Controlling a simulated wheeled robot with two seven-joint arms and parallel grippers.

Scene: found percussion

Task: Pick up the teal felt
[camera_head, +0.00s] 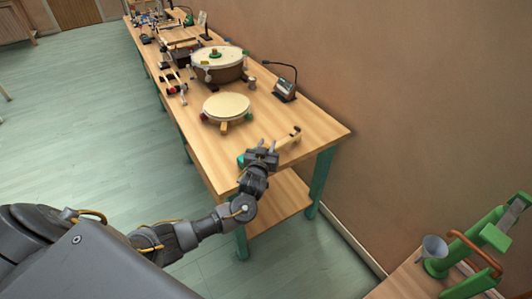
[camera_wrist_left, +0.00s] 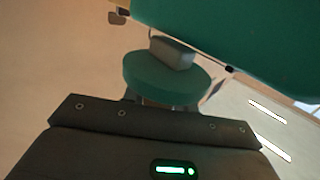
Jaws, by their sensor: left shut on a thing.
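My left gripper (camera_head: 262,152) is over the near end of the wooden workbench, with its fingers closed. In the left wrist view a round, flat teal piece, the teal felt (camera_wrist_left: 150,82), sits at the closed fingers (camera_wrist_left: 172,52). Part of it is hidden by a grey finger. In the head view a small green-teal patch (camera_head: 241,160) shows just left of the gripper; I cannot tell whether it is the same piece. My right gripper is in neither view.
A round cream-topped pad (camera_head: 227,106), a drum (camera_head: 217,62) and a small black lamp device (camera_head: 285,90) stand farther along the bench (camera_head: 325,128). A large teal surface (camera_wrist_left: 240,35) fills the wrist view's upper right.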

